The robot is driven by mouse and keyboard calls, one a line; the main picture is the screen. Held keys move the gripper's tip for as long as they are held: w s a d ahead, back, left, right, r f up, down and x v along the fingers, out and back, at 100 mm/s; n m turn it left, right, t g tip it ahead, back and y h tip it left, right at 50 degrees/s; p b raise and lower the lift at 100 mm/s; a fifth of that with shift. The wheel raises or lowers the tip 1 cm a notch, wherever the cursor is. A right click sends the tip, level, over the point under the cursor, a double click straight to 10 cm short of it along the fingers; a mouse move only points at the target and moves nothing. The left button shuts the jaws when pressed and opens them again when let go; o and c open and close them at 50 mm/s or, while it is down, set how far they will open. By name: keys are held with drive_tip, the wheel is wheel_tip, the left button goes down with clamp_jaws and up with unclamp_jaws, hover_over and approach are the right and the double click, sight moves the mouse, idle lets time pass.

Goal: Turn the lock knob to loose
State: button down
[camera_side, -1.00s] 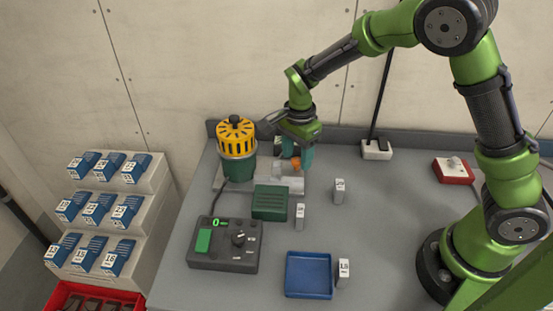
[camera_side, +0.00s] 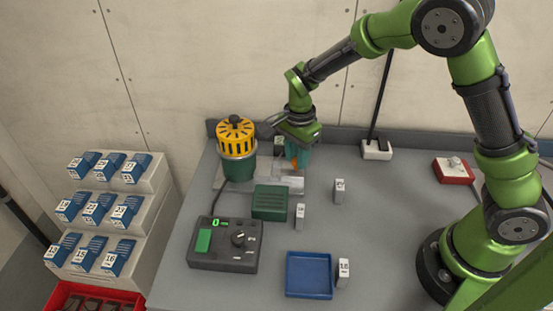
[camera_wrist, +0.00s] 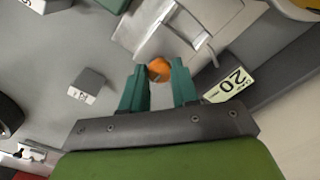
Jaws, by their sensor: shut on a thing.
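The lock knob, small and orange, shows in the wrist view (camera_wrist: 159,69) between my two teal fingertips. My gripper (camera_wrist: 158,72) is shut on it, one finger at each side. In the side view my gripper (camera_side: 297,163) points down over the pale metal fixture (camera_side: 289,184), right of the green and yellow machine (camera_side: 238,150). The fingers hide most of the knob there. Any lock or loose marking by the knob is not readable.
A dark control box (camera_side: 223,262) with a green display and dial stands at the front left. A green box (camera_side: 270,203), a blue tray (camera_side: 308,275) and small labelled blocks (camera_side: 339,190) lie nearby.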

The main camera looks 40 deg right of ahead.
drive_tip(key=n, duration=0.8)
drive_tip(key=shift+r+n, duration=0.1)
drive_tip(key=shift+n, duration=0.2)
drive_tip(key=n, duration=0.4)
drive_tip(key=shift+n, duration=2.3)
drive_tip(key=c, duration=0.8)
unclamp_jaws()
drive_tip(key=shift+c, duration=0.2)
